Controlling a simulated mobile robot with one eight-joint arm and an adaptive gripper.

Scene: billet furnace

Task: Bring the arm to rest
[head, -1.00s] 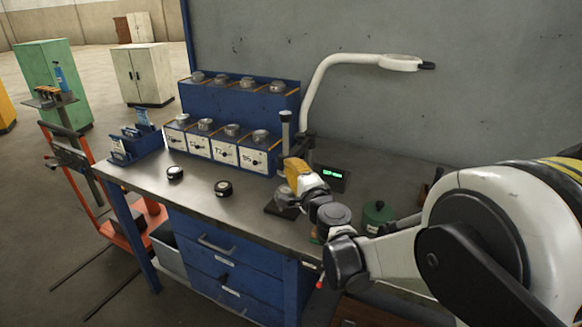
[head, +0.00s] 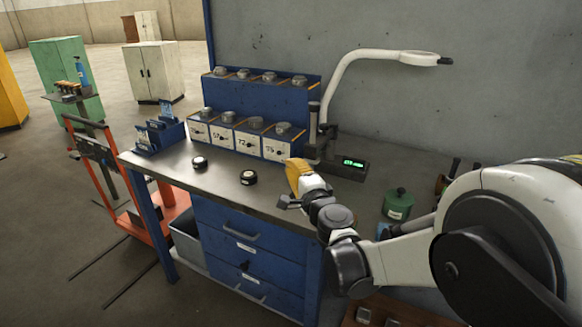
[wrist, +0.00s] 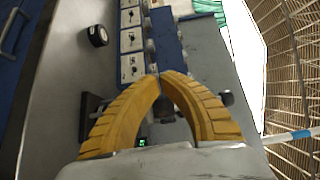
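My arm (head: 340,245) reaches in from the right over the front of the workbench (head: 215,187). My gripper (head: 295,172) has yellow fingers and is above the bench top, in front of the gauge stand with a green display (head: 353,163). In the wrist view my gripper (wrist: 161,76) shows two curved yellow fingers with their tips together. Nothing shows between them. The gauge stand is partly hidden behind the fingers in the wrist view.
Two black-and-white round pieces (head: 249,177) (head: 200,162) lie on the bench left of my gripper. Blue bins (head: 235,139) with metal pieces stand behind. A green canister (head: 398,204) is on the right. A white lamp (head: 405,57) arches overhead. An orange cart (head: 155,212) stands left.

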